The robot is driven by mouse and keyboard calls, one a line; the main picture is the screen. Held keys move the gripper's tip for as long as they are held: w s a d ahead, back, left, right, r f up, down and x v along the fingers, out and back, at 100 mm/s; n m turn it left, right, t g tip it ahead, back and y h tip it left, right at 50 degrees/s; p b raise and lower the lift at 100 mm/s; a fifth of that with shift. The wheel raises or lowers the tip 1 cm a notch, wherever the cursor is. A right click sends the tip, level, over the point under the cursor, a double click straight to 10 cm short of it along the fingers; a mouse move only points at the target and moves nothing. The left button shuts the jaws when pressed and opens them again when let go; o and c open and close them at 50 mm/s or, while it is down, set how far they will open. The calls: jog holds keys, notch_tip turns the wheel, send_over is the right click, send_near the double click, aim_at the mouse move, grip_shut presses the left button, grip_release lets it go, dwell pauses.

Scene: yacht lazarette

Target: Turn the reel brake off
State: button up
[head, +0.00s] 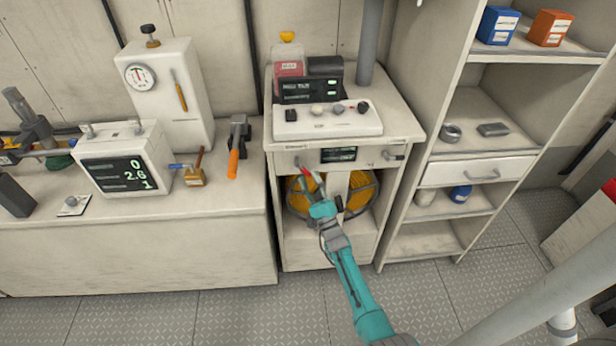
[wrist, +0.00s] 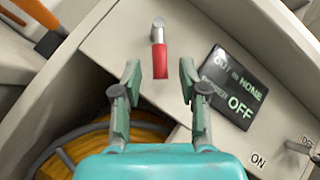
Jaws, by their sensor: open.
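A lever with a red grip (wrist: 160,60) hangs from a grey pivot on the cabinet's front panel in the wrist view. Its red tip shows in the head view (head: 308,172), just beyond my gripper (head: 312,184). In the wrist view my gripper (wrist: 160,85) is open, its two fingers apart on either side of the lever's lower end, with no visible contact. A small grey switch (wrist: 299,147) with ON and OFF labels sits farther right on the panel. I cannot read a label for the red lever. The yellow reel (head: 358,195) is below the panel, partly hidden by my arm.
A dark display (wrist: 230,88) reading OFF lies right of the lever. A white control box (head: 327,120) stands on the cabinet top. Shelves (head: 470,160) stand to the right, a workbench (head: 120,230) to the left. The floor (head: 250,310) in front is clear.

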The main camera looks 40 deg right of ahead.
jog(key=v, duration=1)
jog(key=shift+a+r+n+y, duration=0.2)
jog(key=shift+n+y, duration=0.1)
jog(key=shift+y, duration=0.2)
jog(key=c, duration=0.7)
jog(key=a+r+n+g+y, duration=0.1)
jog(key=a+r+n+y, duration=0.1)
jog(key=n+y, duration=0.2)
jog(key=w+a+r+n+g+y, duration=0.1)
jog(key=a+r+n+g+y, duration=0.1)
jog(key=n+y, duration=0.3)
jog(key=w+a+r+n+g+y, duration=0.1)
jog(key=a+r+n+g+y, duration=0.1)
jog(key=a+r+n+y, duration=0.1)
jog(key=shift+a+r+n+y, duration=0.1)
jog(key=shift+r+n+y, duration=0.35)
jog(key=shift+n+y, duration=0.45)
grip_shut()
jog(key=s+d+r+g+h, duration=0.7)
jog(key=d+r+h, duration=0.1)
jog(key=d+h, duration=0.35)
jog(key=a+f+x, duration=0.1)
jog(key=a+x, duration=0.2)
jog(key=x, duration=0.9)
jog(key=shift+w, duration=0.25)
